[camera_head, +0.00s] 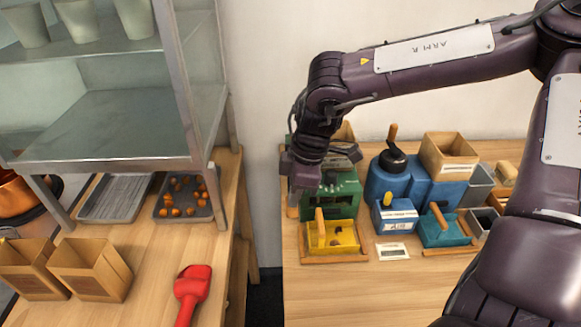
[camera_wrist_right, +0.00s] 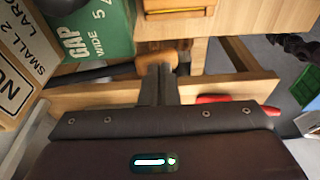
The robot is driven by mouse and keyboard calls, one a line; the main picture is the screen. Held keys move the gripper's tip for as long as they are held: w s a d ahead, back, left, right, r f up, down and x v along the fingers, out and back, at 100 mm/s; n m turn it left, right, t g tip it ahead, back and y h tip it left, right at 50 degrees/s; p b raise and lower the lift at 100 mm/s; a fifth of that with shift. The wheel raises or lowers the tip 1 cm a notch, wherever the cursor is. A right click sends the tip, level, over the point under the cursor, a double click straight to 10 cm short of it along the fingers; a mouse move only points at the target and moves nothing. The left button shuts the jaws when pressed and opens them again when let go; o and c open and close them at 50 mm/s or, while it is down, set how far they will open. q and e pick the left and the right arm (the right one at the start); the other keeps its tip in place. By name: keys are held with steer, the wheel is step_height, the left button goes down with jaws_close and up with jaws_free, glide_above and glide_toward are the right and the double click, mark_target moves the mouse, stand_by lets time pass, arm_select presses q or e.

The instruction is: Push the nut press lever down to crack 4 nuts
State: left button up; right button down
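The green nut press (camera_head: 343,193) stands on the right-hand table; its green side with white lettering also shows in the wrist view (camera_wrist_right: 103,32). Its lever has a black bar and a wooden handle (camera_wrist_right: 155,60), which shows at the left of the press in the head view (camera_head: 293,205). My right gripper (camera_head: 298,186) is over the left side of the press, just above the handle. In the wrist view its fingers (camera_wrist_right: 159,82) are together, with the handle close beyond their tips; I cannot tell if they touch. A yellow tray (camera_head: 345,238) with a few dark pieces sits before the press. My left gripper is out of view.
Blue machines (camera_head: 392,182), a teal box (camera_head: 440,232) and a cardboard box (camera_head: 448,155) stand right of the press. The left table holds a nut tray (camera_head: 184,212), paper bags (camera_head: 92,268) and a red scoop (camera_head: 192,285). A gap separates the tables.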

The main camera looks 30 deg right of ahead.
steer(key=shift+s, duration=0.1)
steer(key=shift+f, duration=0.3)
step_height(320, 180, up, 9)
steer(key=w+p, duration=0.1)
steer(key=p, duration=0.3)
steer(key=shift+r+p, duration=0.2)
steer(key=shift+p, duration=0.15)
stand_by(0.4)
steer(key=shift+d+f+b, duration=0.1)
steer(key=shift+f+b, duration=0.9)
steer(key=shift+f, duration=0.1)
